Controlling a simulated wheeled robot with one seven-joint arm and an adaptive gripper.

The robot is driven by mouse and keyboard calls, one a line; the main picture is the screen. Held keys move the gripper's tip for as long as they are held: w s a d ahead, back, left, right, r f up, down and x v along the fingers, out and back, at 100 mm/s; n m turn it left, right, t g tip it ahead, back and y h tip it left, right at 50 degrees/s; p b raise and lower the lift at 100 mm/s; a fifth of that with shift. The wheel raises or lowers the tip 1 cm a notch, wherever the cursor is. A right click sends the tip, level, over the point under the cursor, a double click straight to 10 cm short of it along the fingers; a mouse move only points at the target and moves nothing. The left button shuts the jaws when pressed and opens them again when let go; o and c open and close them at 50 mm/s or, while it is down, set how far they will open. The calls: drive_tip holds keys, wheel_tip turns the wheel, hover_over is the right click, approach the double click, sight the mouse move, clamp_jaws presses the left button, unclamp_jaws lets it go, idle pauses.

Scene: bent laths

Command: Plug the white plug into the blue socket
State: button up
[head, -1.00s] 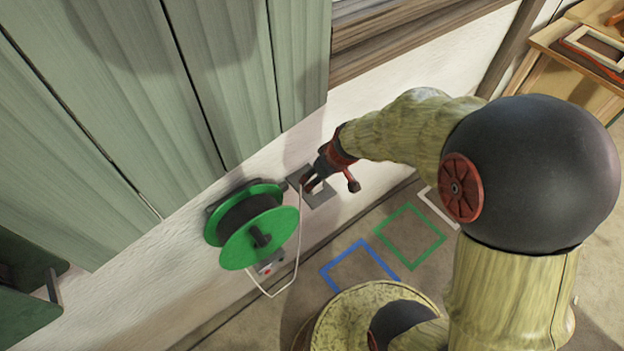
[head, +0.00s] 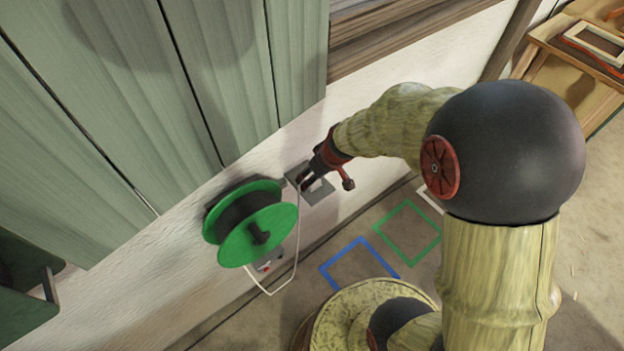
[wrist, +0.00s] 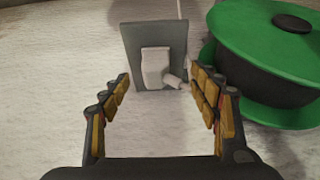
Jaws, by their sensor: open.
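A white block, seemingly the white plug (wrist: 154,66), sits against a grey plate (wrist: 133,48) on the wall in the wrist view. A small white stub (wrist: 173,81) shows beside it. My gripper (wrist: 168,88) is open, its fingers spread to either side and nearer the camera than the plug, with nothing visibly held. In the head view my gripper (head: 306,182) is right at the grey plate (head: 318,194) and hides most of the plug. A white cord (head: 296,240) hangs from there in a loop. I cannot make out a blue socket.
A green cable reel (head: 250,225) is close beside the plate, left in the head view and right in the wrist view (wrist: 265,55). A grey box (head: 268,264) is below it. Green boards (head: 150,90) overhang above. Blue (head: 340,262) and green (head: 390,222) outlines mark the floor.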

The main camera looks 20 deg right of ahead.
drive_tip(key=b+x, duration=0.1)
drive_tip(key=x, duration=0.4)
drive_tip(key=shift+w+a+b, duration=0.15)
drive_tip(key=shift+w+b, duration=0.2)
drive_tip(key=shift+r, duration=0.1)
drive_tip(key=shift+c, duration=1.2)
drive_tip(key=c, duration=0.8)
drive_tip(key=shift+o, duration=0.2)
